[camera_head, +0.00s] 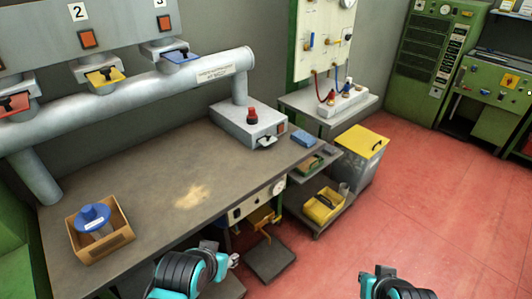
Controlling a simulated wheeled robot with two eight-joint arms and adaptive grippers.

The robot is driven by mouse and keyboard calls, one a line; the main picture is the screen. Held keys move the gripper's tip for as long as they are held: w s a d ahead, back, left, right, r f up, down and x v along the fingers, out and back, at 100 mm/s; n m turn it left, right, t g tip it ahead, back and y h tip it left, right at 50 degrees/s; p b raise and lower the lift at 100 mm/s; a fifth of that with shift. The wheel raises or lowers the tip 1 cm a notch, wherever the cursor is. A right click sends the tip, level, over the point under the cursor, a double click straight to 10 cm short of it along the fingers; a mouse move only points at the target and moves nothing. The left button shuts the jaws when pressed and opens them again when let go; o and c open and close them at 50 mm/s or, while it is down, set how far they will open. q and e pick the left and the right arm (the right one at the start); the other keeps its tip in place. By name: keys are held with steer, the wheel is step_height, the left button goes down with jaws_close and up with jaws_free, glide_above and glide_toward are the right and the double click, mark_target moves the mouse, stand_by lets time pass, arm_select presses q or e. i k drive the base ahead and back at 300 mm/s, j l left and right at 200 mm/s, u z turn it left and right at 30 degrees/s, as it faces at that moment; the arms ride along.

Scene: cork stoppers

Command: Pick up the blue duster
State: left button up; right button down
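A small blue block (303,138), which looks like the blue duster, lies on the right end of the grey workbench (150,180), near its edge. My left gripper (231,260) is low in front of the bench, well apart from the blue block. My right gripper (366,279) is at the bottom of the view over the red floor, also far from it. Both grippers are small and seen from behind, so their fingers cannot be made out clearly. I see nothing held in either one.
A grey box with a red knob (252,115) stands left of the blue block. A cardboard box (122,238) holds a blue-topped piece (93,216). A large pipe (140,85) runs above the bench. A shelf with a yellow bin (323,206) and a yellow-lidded container (362,141) stand at right.

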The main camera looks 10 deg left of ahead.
mark_target(306, 141)
steer(key=i+l+u, duration=0.1)
steer(key=i+l, duration=0.3)
steer(key=i+l+u, duration=0.15)
steer(key=i+l, duration=0.2)
steer(key=i+l+u, duration=0.1)
steer(key=i+l, duration=0.25)
steer(key=l, duration=0.2)
steer(key=i+l+u, duration=0.1)
steer(key=i+l, duration=0.2)
steer(key=l, duration=0.2)
